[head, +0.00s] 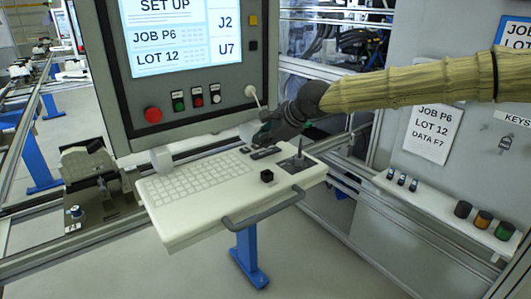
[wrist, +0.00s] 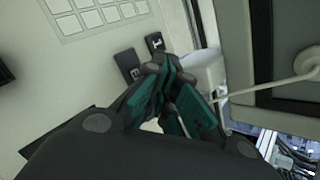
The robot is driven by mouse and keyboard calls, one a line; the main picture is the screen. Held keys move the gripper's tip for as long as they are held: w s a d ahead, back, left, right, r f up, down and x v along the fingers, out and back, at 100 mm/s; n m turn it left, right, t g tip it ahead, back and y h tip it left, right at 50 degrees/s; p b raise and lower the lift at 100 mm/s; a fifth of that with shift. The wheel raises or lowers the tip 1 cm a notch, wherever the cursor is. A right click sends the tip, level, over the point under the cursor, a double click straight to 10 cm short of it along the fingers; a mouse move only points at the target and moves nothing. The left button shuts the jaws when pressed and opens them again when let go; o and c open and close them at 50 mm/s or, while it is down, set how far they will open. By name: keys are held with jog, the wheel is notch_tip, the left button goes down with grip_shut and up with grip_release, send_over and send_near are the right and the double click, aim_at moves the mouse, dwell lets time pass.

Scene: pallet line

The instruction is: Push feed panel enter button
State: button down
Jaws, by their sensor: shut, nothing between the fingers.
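The feed panel is a pale console (head: 180,222) with a keyboard grid, below a grey cabinet with a lit screen (head: 180,35). My gripper (head: 262,139) is shut and empty at the console's back edge, just above or at a short row of dark keys (head: 265,153). In the wrist view its fingertips (wrist: 160,66) are together beside two dark keys with pale marks, one farther (wrist: 155,42) and one nearer (wrist: 127,62). I cannot read which one is enter. Whether the tips touch a key is unclear, and the gripper hides part of the row.
A black square button (head: 267,176) and a joystick (head: 299,163) stand on the console's right side. A red stop button (head: 153,114) and smaller buttons sit on the cabinet. A thin rod with a white ball (head: 250,91) is close to my gripper. A dark handle (head: 265,209) edges the front.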

aim_at(264, 153)
jog(key=shift+f+p, duration=0.3)
jog(key=shift+f, duration=0.65)
dwell(1.3)
jog(key=shift+r+p, duration=0.95)
jog(key=shift+p, duration=0.3)
notch_tip(264, 153, up, 5)
jog(key=p, duration=0.6)
dwell(0.5)
